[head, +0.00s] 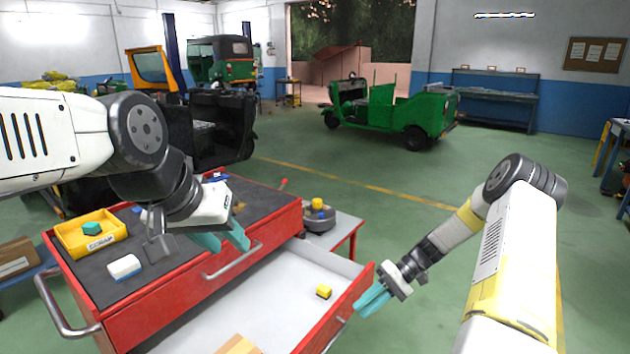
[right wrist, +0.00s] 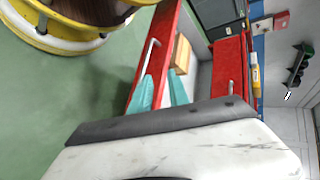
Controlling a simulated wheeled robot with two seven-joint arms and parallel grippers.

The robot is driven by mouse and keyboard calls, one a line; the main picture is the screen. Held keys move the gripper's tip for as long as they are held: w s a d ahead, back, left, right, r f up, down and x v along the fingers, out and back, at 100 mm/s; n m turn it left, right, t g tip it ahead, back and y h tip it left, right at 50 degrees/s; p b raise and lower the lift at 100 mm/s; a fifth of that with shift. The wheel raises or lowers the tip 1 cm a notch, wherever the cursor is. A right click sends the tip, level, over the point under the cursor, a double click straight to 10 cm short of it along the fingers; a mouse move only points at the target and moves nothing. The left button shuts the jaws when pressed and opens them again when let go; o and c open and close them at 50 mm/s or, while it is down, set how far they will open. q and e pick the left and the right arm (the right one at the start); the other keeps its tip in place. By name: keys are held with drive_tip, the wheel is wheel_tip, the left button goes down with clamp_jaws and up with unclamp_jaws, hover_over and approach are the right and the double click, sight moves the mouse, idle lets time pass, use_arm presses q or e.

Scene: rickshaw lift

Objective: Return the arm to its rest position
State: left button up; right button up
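My left gripper (head: 226,240) hangs over the front edge of the red tool cabinet (head: 150,315), by a drawer handle. Its two teal fingers are apart with nothing seen between them. My right gripper (head: 370,302) is just outside the right side of the open drawer (head: 270,300). Whether the right fingers touch the drawer wall cannot be told.
The drawer holds a yellow block (head: 323,292) and a tan block (head: 237,346). A yellow tray (head: 90,236) and a white-and-blue block (head: 124,268) are on the cabinet top. A small red table (head: 345,228) stands behind. Green floor is clear beyond, toward a green rickshaw (head: 395,112).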

drive_tip(key=s+r+t+h, duration=0.2)
drive_tip(key=s+r+h, duration=0.1)
drive_tip(key=r, duration=0.8)
drive_tip(key=s+r+t+h, duration=0.2)
drive_tip(key=r+h, duration=0.2)
drive_tip(key=r, duration=0.7)
drive_tip(key=s+r+m+t+h, duration=0.1)
drive_tip(key=s+r+t, duration=0.5)
drive_tip(key=s+r, duration=0.6)
drive_tip(key=shift+s+d+r, duration=0.2)
drive_tip(key=shift+s+r, duration=0.1)
drive_tip(key=shift+s, duration=0.9)
